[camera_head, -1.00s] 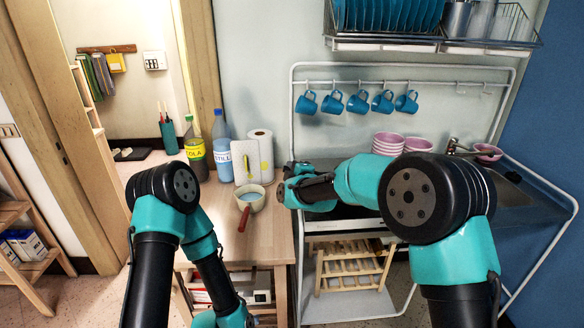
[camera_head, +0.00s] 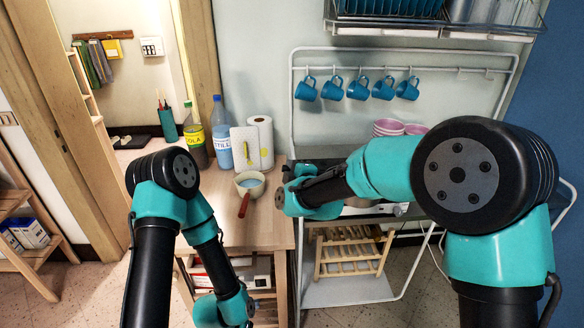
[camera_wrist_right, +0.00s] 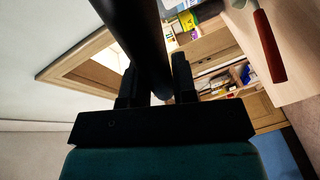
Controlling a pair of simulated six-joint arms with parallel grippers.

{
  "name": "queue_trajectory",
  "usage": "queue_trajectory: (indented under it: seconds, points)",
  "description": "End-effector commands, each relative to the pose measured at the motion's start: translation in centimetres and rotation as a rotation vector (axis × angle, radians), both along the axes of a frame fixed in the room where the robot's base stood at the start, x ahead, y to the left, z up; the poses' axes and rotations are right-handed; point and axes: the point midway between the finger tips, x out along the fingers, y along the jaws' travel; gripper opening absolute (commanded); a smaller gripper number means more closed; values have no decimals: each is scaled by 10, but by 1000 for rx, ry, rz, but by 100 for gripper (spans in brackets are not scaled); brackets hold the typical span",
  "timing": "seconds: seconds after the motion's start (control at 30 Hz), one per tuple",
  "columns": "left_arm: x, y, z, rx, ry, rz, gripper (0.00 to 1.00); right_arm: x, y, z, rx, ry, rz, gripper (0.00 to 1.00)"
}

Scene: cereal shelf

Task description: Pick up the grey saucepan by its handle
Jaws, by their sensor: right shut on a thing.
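My right gripper (camera_wrist_right: 156,80) has its two dark fingers on either side of a thick black bar (camera_wrist_right: 140,35) in the right wrist view. The bar looks like the saucepan's handle, and the gripper is shut on it. In the head view my right forearm and wrist reach left across the stove area and hide most of what is behind them. A bit of grey metal shows just under the forearm (camera_head: 358,202); I cannot tell for sure that it is the saucepan. My left arm is at the lower left of the head view, and its gripper does not show.
A cream pan (camera_head: 249,182) with a red handle stands on the wooden counter (camera_head: 270,230), left of my right wrist. Bottles (camera_head: 221,140) and a paper roll (camera_head: 261,140) stand behind it. Blue mugs (camera_head: 357,88) hang above; pink bowls (camera_head: 388,127) stand behind my arm.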

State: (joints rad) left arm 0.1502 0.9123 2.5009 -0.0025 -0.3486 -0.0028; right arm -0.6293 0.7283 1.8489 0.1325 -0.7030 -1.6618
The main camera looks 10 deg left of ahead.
Motion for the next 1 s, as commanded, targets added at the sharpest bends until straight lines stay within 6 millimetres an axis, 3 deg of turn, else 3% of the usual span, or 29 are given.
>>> queue_trajectory:
  seconds: [1.0]
  points:
    - [0, 0, 0, 0, 0, 0, 56, -2, -7, 6, 0, -5, -9, 0]
